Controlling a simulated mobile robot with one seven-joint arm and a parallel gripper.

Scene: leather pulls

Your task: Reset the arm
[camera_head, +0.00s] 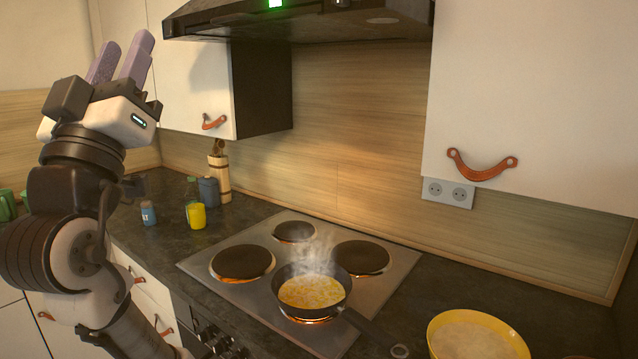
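My gripper (122,60) is at the upper left, raised well above the counter and pointing up. Its two purple fingers stand a little apart, with a narrow gap between them and nothing visible in it. My arm is folded up along the left side of the view. It hides part of the counter and the drawers behind it.
A steaming pan (311,291) with yellow food stands on the glowing front burner of the stove (225,292). A yellow bowl (476,322) is at lower right. A yellow cup (195,216) and several small containers stand behind my arm. The range hood (300,22) and cabinets (530,90) hang above.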

